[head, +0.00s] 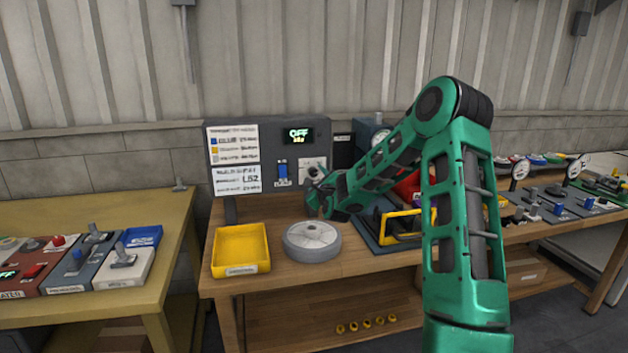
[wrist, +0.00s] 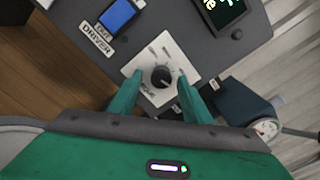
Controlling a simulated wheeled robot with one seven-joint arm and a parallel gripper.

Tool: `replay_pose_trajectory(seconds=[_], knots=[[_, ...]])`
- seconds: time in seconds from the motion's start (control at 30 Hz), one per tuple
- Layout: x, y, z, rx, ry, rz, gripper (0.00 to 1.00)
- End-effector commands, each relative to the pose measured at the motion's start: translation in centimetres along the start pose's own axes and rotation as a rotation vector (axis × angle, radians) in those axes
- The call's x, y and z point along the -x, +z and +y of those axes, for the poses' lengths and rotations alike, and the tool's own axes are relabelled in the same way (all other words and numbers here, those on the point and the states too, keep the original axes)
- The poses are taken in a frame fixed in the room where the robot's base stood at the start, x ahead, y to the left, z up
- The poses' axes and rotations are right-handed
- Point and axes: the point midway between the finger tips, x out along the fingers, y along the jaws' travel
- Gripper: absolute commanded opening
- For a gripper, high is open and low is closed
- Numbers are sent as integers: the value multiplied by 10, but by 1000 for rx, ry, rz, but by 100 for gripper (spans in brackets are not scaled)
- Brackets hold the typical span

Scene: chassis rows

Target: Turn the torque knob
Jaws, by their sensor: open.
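The torque knob (wrist: 162,76) is a round black knob on a pale square plate (wrist: 150,59), set in a dark grey panel (head: 265,134). In the wrist view, the two green fingers of my gripper (wrist: 156,100) are open, one on each lower side of the knob. They appear apart from it; I cannot tell how deep the tips are. In the head view, the plate (head: 313,163) shows at the panel's lower right, and my gripper (head: 318,180) is in front of it, with the knob mostly hidden.
A blue switch (wrist: 117,15) sits beside the plate, with a lit display (head: 299,136) above. A yellow tray (head: 241,251) and grey disc (head: 311,241) stand on the bench before the panel. A dark device with a gauge (wrist: 266,129) is close on the right.

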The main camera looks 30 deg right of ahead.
Motion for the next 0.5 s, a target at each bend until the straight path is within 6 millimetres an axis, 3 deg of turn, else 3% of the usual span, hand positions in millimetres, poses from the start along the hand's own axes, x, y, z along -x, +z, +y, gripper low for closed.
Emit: replay_pose_trajectory(seconds=[0.5], knots=[[87,-2,1,2,3,4,45]])
